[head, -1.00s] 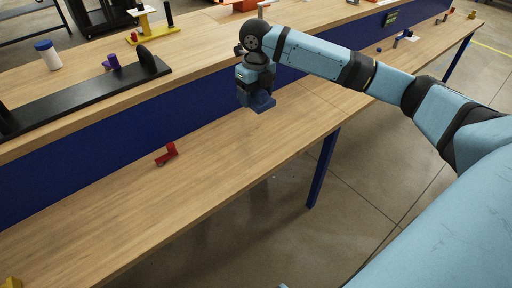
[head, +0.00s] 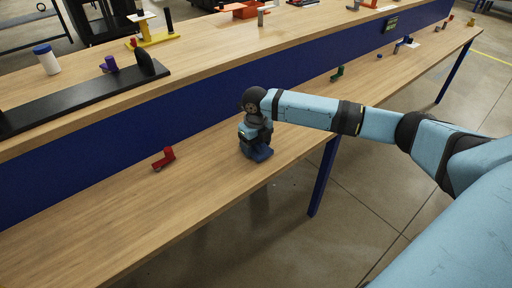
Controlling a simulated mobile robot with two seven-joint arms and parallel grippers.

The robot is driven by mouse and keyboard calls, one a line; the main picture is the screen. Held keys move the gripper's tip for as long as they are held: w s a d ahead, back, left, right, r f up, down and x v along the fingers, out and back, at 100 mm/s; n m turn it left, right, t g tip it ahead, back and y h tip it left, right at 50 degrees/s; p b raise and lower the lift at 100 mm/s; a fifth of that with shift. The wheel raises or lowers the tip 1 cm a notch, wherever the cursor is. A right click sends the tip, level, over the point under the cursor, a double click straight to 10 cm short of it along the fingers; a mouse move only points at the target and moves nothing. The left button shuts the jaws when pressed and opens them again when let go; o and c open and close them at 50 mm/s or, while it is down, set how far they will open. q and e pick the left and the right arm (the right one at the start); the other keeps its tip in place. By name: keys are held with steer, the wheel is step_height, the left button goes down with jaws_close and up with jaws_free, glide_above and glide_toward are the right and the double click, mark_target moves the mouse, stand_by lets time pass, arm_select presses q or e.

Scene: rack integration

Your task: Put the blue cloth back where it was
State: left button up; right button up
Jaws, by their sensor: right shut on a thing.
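My right gripper (head: 256,146) is low over the lower wooden shelf (head: 205,168), near its front edge. It is shut on the blue cloth (head: 261,154), a small dark blue piece under the fingers. The cloth looks to be at or just above the shelf surface; I cannot tell whether it touches. The fingers are partly hidden by the wrist. My left gripper is out of view.
A red bracket (head: 163,158) lies on the lower shelf to the left. A green part (head: 337,74) sits farther right. The upper shelf holds a white bottle (head: 47,62), a black stand (head: 80,92) and a yellow stand (head: 157,40). The shelf around the gripper is clear.

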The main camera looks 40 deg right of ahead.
steer(key=shift+f, duration=0.3)
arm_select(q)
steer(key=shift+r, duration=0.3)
arm_select(e)
steer(key=shift+f, duration=0.1)
steer(key=o, duration=0.9)
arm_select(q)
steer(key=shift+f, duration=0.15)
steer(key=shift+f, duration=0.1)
arm_select(e)
steer(key=shift+r, duration=0.45)
step_height(320, 180, up, 11)
steer(key=p, duration=0.2)
steer(key=shift+f+p, duration=0.15)
steer(key=shift+p, duration=0.15)
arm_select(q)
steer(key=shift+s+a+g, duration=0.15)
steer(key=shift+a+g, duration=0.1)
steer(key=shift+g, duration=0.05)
arm_select(e)
steer(key=shift+r, duration=0.4)
